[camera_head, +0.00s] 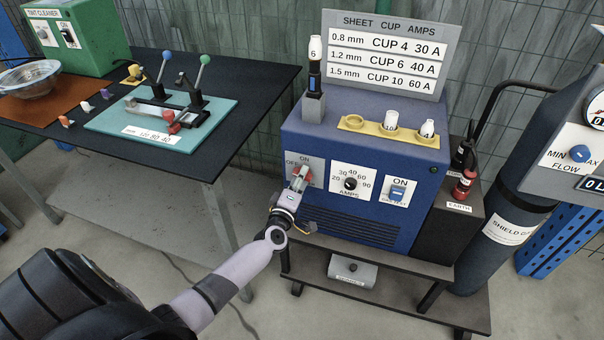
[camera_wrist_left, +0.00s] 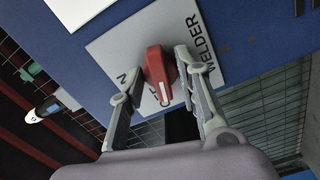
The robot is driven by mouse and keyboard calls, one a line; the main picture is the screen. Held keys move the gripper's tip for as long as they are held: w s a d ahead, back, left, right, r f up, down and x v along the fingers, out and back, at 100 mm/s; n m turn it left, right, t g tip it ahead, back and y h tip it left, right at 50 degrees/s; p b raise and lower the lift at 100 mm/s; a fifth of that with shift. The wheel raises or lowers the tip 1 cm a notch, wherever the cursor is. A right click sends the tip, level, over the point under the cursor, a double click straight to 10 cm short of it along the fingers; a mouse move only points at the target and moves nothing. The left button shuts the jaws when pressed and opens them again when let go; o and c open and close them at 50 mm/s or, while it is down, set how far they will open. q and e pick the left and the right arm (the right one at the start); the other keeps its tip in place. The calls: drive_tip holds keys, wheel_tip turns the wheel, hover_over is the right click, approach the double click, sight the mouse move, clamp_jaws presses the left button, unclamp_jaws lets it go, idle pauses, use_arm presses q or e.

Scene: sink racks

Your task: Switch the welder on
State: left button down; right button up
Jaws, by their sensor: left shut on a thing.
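The blue welder (camera_head: 345,150) stands on a cart, its front panel facing me. At the left of the panel a red rotary knob (camera_head: 308,175) sits on a white plate with ON and OFF marks. My left gripper (camera_head: 300,178) is at this knob and partly covers it. Part of the lettering there is hidden by a finger. My right gripper is not in view.
An amps dial (camera_head: 350,184) and a blue switch (camera_head: 397,192) sit right of the knob. Cups stand in a yellow holder (camera_head: 377,129) on the welder. A dark bench (camera_head: 235,85) with a clamp jig is at left. A gas cylinder (camera_head: 505,220) stands at right.

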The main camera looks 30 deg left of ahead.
use_arm(q)
drive_tip(key=shift+m+p, duration=1.85)
drive_tip(key=shift+m, duration=1.75)
drive_tip(key=c, duration=1.5)
unclamp_jaws()
drive_tip(key=p+v, duration=0.2)
drive_tip(key=v, duration=0.3)
